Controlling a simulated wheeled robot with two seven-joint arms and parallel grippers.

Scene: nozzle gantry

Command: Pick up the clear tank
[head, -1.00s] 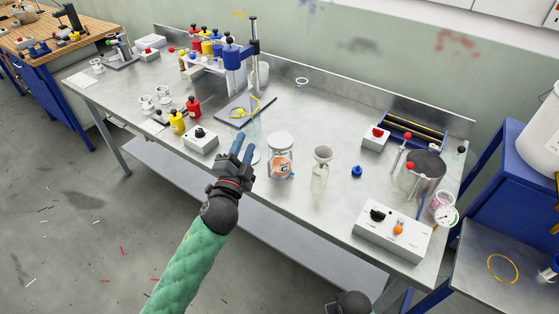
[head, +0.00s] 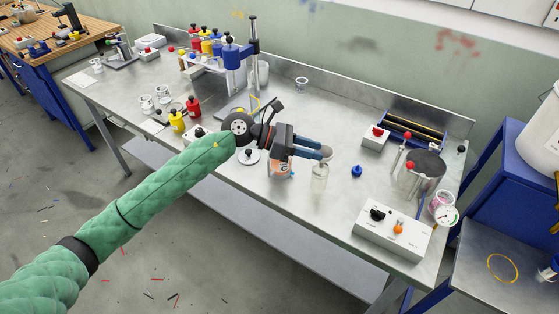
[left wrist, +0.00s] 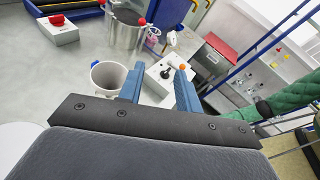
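The clear tank, as I read it, is the upright clear vessel (head: 319,178) near the front of the steel bench. In the head view my left gripper hides its top. My left gripper (head: 323,151) points right, with its blue fingers over the vessel's upper part in that view. The left wrist view shows these fingers (left wrist: 159,80) apart with nothing between them. There, a white-rimmed round opening (left wrist: 108,74), which looks like the vessel's top, lies just left of the fingers, outside the gap. My right gripper is not seen.
A jar with orange contents (head: 281,171) stands just left of the vessel, partly hidden by my gripper. A blue knob-like piece (head: 357,171) and a white control box (head: 393,232) are to the right. A round steel pot (head: 424,172) stands farther right.

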